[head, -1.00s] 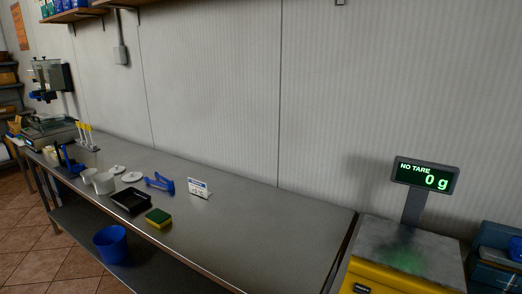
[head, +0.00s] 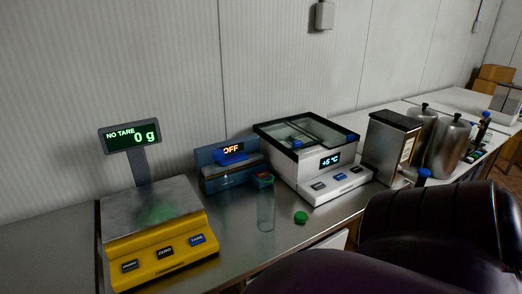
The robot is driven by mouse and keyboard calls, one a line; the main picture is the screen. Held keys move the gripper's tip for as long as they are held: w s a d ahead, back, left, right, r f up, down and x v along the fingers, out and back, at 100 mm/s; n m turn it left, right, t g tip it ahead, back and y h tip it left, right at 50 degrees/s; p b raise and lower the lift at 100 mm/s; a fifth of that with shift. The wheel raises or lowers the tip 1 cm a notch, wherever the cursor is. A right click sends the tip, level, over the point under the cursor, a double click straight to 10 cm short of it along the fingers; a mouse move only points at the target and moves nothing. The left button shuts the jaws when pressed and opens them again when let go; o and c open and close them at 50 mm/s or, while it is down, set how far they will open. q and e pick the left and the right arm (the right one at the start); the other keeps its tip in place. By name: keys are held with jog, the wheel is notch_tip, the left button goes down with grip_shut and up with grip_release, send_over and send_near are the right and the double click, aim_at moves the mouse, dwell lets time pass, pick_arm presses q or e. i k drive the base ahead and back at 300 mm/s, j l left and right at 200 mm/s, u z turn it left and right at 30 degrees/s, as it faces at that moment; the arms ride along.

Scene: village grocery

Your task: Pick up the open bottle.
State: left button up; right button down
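A clear, upright cylindrical bottle (head: 266,211) stands on the steel counter in the middle of the head view, right of the yellow scale. No cap is visible on it. A green cap (head: 300,217) lies on the counter just right of the bottle. Neither gripper is in view.
A yellow scale (head: 163,243) reading 0 g stands left, a blue device (head: 224,178) showing OFF behind, and a white glass-lidded unit (head: 335,186) right. Steel canisters (head: 447,146) stand farther right. My dark arm links cover the lower right. Counter around the bottle's front is clear.

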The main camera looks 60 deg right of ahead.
aim_at(266, 191)
jog(key=z, duration=1.95)
